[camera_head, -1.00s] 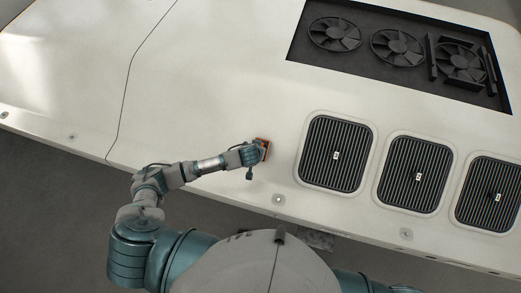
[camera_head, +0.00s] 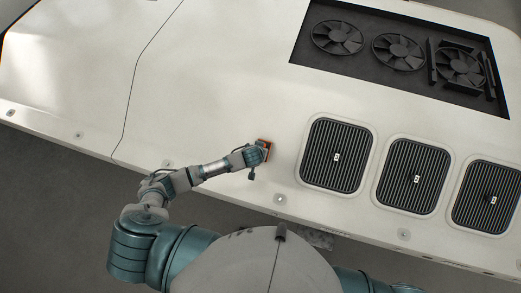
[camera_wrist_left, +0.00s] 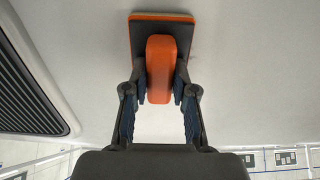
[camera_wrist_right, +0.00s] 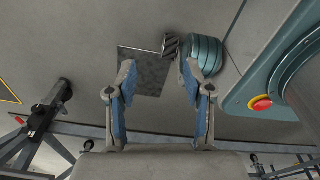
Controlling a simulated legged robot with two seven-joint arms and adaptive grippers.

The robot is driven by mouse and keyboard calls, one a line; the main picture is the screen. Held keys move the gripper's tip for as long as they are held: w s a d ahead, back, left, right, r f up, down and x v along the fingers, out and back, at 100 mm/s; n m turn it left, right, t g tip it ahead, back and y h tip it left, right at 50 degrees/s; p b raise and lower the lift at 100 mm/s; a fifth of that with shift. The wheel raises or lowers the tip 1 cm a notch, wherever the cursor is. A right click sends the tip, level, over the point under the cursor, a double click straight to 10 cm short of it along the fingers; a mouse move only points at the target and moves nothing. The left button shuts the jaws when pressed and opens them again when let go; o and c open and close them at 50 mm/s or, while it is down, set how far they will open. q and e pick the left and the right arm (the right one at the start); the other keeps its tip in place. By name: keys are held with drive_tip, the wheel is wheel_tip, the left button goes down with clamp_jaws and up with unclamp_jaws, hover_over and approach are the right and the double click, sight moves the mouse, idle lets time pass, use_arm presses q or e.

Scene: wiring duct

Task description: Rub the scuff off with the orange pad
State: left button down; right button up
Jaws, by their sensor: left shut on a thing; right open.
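The orange pad (camera_wrist_left: 161,50) is in my left gripper (camera_wrist_left: 160,88), which is shut on its orange grip block. The pad's flat plate faces the white panel and looks close against it; I cannot tell whether it touches. In the head view the pad (camera_head: 265,143) and left gripper (camera_head: 256,155) are over the white panel (camera_head: 215,90), just left of the first grille. My right gripper (camera_wrist_right: 160,95) is open and empty above the grey floor, away from the panel.
Several dark grilles in raised frames, the nearest one (camera_head: 336,155) right of the pad, line the panel's front. A recess with fans (camera_head: 398,48) lies farther back. The panel's left part is clear. A red button on a yellow base (camera_wrist_right: 261,104) shows in the right wrist view.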

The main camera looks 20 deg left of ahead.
use_arm(q)
drive_tip(key=shift+s+a, duration=0.1)
drive_tip(key=shift+a, duration=0.4)
drive_tip(key=p+v, duration=0.2)
drive_tip(key=p, duration=0.1)
drive_tip(key=shift+a+r, duration=0.1)
drive_tip(key=shift+s+d+r+p, duration=0.15)
drive_tip(key=shift+r+p, duration=0.2)
drive_tip(key=shift+p, duration=0.15)
drive_tip(key=shift+s+d+r+p, duration=0.1)
drive_tip(key=shift+s+r+p, duration=0.05)
drive_tip(key=shift+r+p, duration=0.3)
drive_tip(key=shift+s+d, duration=0.1)
use_arm(e)
wheel_tip(320, 180, up, 6)
drive_tip(key=a+f, duration=0.1)
drive_tip(key=a, duration=0.1)
use_arm(q)
drive_tip(key=shift+d+f, duration=0.1)
drive_tip(key=shift+f, duration=0.05)
drive_tip(key=b+x, duration=0.2)
drive_tip(key=b, duration=0.4)
drive_tip(key=shift+a, duration=0.2)
drive_tip(key=shift+f+b, duration=0.1)
drive_tip(key=shift+b, duration=0.4)
use_arm(e)
wheel_tip(320, 180, down, 7)
drive_tip(key=shift+d, duration=0.25)
